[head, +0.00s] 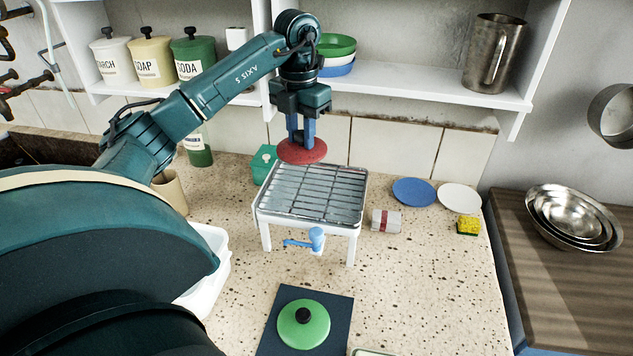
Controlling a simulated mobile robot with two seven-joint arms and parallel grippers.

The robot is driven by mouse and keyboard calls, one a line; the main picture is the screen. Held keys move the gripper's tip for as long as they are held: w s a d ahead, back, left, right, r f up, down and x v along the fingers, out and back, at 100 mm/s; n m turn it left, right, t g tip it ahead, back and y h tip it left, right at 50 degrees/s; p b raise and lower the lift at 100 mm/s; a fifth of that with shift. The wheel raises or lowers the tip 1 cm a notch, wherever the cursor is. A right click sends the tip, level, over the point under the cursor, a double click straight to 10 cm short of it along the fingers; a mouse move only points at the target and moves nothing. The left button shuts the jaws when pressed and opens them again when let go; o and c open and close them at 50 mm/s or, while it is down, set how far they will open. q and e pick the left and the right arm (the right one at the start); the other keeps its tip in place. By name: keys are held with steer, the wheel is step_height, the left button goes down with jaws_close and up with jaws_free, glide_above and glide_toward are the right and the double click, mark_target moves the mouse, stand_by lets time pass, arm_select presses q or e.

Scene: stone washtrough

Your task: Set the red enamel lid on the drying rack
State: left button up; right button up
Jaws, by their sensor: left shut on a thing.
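The red enamel lid (301,152) is a round red disc in the head view, just above the far edge of the drying rack. My left gripper (301,138) points down and is shut on the lid, with its blue fingers at the lid's top. The fingers hide the lid's knob. The drying rack (312,193) is a metal wire grid on a white stand with legs, and its grid is bare. I cannot tell whether the lid touches the rack. My right gripper does not show.
A green lid (304,324) lies on a dark mat (272,337) in front. A blue plate (413,191), a white plate (459,198), a sponge (467,226) and a striped roll (386,221) lie right of the rack. A green box (263,163) stands behind left. A shelf (430,92) hangs above.

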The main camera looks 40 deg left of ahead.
mark_target(300, 133)
arm_select(q)
step_height(300, 133, down, 9)
steer(key=shift+f+p, duration=0.1)
steer(key=shift+p, duration=0.3)
steer(key=shift+f, duration=0.1)
steer(key=o, duration=1)
steer(key=shift+s, duration=0.1)
step_height(300, 133, up, 12)
steer(key=shift+r, duration=0.2)
steer(key=shift+f, duration=0.1)
